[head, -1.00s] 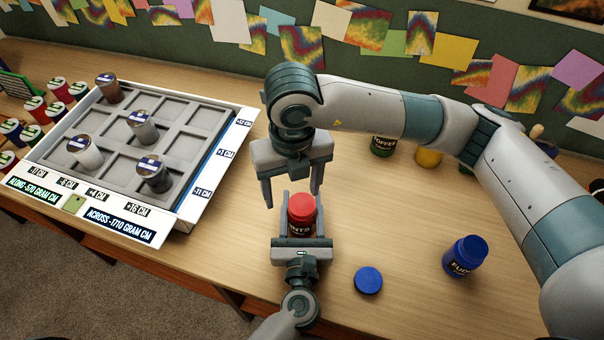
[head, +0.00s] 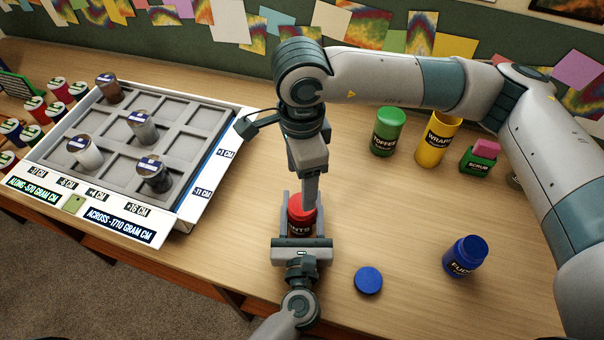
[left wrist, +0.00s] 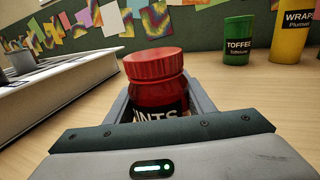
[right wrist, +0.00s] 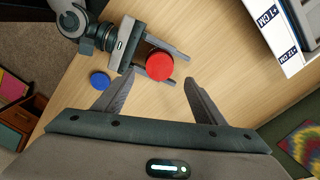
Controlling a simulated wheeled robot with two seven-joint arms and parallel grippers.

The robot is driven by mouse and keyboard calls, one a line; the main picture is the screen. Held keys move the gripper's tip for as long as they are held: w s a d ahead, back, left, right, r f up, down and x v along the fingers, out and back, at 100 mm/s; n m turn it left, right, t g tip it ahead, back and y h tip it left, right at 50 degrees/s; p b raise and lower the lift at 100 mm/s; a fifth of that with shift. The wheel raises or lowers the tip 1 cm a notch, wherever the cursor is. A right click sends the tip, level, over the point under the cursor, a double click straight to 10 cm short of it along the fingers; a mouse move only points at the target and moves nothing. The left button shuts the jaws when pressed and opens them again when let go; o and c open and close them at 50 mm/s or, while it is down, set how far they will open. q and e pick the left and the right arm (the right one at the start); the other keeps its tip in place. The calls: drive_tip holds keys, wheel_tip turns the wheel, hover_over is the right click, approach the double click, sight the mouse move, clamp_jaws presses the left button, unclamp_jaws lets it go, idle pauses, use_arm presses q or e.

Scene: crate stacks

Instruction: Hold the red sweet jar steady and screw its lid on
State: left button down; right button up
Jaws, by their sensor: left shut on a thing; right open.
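The red sweet jar (head: 299,226) stands upright between the fingers of my left gripper (head: 300,208), which is shut on its body. Its red lid (left wrist: 153,65) sits on top and looks level in the left wrist view; I cannot tell how tightly it is screwed. In the right wrist view the lid (right wrist: 159,66) shows from above. My right gripper (head: 309,206) is over the jar, pointing down, seen edge-on in the head view. In the right wrist view its fingers (right wrist: 156,80) are spread apart, with nothing held and the lid just beyond the tips.
A blue lid (head: 368,280) and a blue jar (head: 464,256) lie to the right. A green toffee jar (head: 388,132), yellow container (head: 437,139) and green scrub box (head: 478,160) stand behind. A white-rimmed compartment tray (head: 184,214) with several canisters is at left.

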sight(302, 216)
drive_tip(key=shift+d+r+n, duration=0.1)
drive_tip(key=shift+r+n, duration=0.05)
drive_tip(key=shift+n, duration=0.85)
drive_tip(key=shift+f, duration=4)
drive_tip(key=c, duration=1.1)
drive_tip(key=shift+m, duration=0.9)
drive_tip(key=o, duration=1.3)
drive_tip(key=shift+c, duration=0.2)
